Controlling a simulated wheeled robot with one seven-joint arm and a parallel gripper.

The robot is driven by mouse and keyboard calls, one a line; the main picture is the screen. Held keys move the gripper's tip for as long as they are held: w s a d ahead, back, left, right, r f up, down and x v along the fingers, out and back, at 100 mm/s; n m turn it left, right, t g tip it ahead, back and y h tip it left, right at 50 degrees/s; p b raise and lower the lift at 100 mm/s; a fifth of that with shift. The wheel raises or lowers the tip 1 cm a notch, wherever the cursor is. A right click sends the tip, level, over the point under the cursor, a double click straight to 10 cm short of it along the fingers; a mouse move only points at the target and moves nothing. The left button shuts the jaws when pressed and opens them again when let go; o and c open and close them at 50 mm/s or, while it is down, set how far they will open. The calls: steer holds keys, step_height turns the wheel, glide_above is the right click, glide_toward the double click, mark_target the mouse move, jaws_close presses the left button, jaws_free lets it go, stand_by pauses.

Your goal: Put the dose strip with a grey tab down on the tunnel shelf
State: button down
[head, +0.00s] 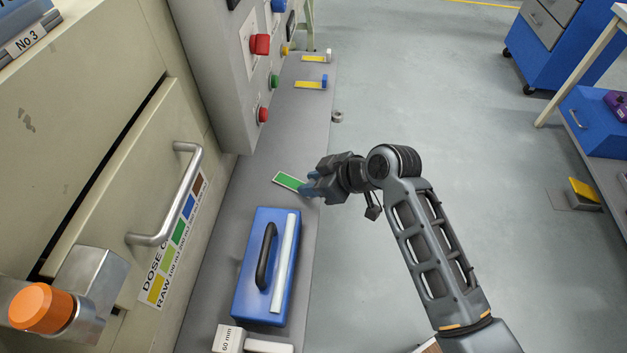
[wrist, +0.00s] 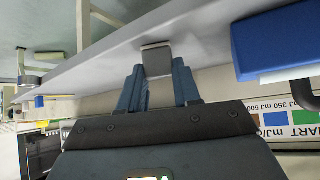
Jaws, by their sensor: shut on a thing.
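The dose strip (head: 288,181) is a green panel with a pale border. Its grey tab (wrist: 156,60) is between my gripper's blue fingers in the wrist view. My gripper (head: 310,187) is shut on the tab, at the right edge of the grey tunnel shelf (head: 285,140). The strip points left over the shelf from the fingers. I cannot tell whether it touches the shelf or hovers just above it. The tab is mostly hidden by the fingers in the head view. The shelf also shows in the wrist view (wrist: 100,62).
A blue case (head: 246,290) with a black handle stands on the shelf, nearer than the strip. Two yellow strips (head: 310,84) lie at the shelf's far end. A control panel (head: 225,80) with buttons overhangs the left. Shelf between strip and yellow strips is clear.

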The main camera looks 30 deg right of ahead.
steer(key=c, duration=0.8)
jaws_free()
steer(key=shift+r, duration=0.15)
steer(key=v, duration=1.2)
steer(key=shift+s, duration=0.1)
